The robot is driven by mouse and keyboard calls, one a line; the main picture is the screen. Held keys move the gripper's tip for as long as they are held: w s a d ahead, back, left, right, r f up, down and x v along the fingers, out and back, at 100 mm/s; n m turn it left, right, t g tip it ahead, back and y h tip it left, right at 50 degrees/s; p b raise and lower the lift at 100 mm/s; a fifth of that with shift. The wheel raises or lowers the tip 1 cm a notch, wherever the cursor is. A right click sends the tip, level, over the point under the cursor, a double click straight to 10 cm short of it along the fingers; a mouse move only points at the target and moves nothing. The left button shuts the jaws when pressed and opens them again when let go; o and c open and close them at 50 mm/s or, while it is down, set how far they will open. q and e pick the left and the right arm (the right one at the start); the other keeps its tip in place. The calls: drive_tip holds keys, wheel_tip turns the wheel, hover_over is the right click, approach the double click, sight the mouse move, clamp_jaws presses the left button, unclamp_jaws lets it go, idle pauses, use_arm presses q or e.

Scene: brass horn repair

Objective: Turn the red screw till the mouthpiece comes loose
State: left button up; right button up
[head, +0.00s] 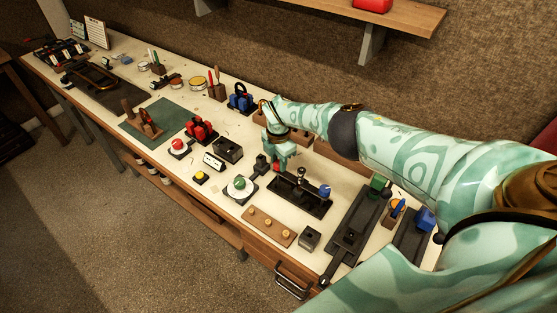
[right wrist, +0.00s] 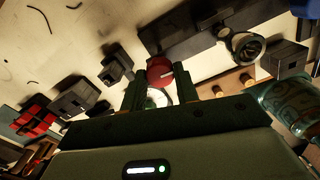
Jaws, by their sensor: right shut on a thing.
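The red screw (right wrist: 160,70) shows as a round red head with a pale line across it, between the fingers of my right gripper (right wrist: 160,88) in the right wrist view. My right gripper is shut on it. In the head view, the right gripper (head: 278,163) points down at the bench, with a bit of red at its tips beside a black fixture (head: 290,200). A cup-shaped metal piece (right wrist: 247,45) stands on the dark fixture in the right wrist view; I cannot tell whether it is the mouthpiece. My left gripper is not in view.
The long cream bench (head: 216,211) is crowded. A shelf (head: 410,14) hangs above at the back.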

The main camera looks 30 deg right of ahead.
drive_tip(key=shift+w+d+r, duration=0.1)
drive_tip(key=o, duration=1)
drive_tip(key=shift+c, duration=0.2)
wheel_tip(320, 180, up, 8)
drive_tip(key=p, duration=0.5)
wheel_tip(320, 180, up, 8)
drive_tip(key=shift+p, duration=0.45)
